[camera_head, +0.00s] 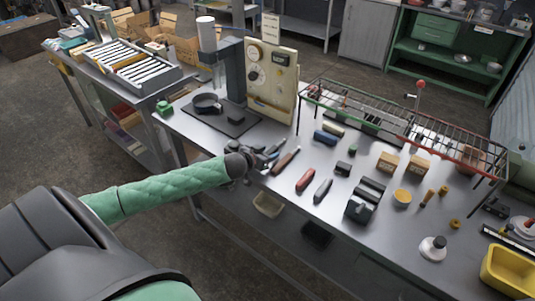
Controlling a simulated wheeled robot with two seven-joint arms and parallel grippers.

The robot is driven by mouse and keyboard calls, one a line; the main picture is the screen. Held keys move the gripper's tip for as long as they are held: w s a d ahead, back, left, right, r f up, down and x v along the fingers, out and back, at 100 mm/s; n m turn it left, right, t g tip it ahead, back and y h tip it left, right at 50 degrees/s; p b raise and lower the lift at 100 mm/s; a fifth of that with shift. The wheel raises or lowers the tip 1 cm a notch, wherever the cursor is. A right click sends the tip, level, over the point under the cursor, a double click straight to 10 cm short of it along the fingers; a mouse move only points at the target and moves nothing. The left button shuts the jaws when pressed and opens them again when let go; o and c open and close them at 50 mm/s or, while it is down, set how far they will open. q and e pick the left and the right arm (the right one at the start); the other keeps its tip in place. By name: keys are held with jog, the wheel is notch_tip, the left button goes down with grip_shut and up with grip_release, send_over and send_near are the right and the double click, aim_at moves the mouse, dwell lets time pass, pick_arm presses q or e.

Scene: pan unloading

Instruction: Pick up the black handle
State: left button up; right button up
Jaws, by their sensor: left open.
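A dark round pan (207,103) sits on a black plate (238,122) at the table's back left; its handle is too small to make out. Several narrow handle-like tools lie near the table's front edge: a brown one (286,160), a red one (306,180) and a dark grey one (323,190). I cannot tell which thing the task calls the black handle. My left gripper (270,156) is open over the front edge, just left of the brown tool, and seems empty. My right gripper is out of view.
A beige panel with dials (270,82) stands behind the plate. A wire rack (385,112) runs along the back. A black block-like device (364,203), cardboard boxes (388,162) and a yellow bin (508,270) stand to the right.

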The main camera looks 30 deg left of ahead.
pick_arm(q)
jog(key=shift+c, duration=0.4)
jog(key=c, duration=1)
jog(key=shift+w, duration=0.1)
jog(key=shift+r, duration=0.15)
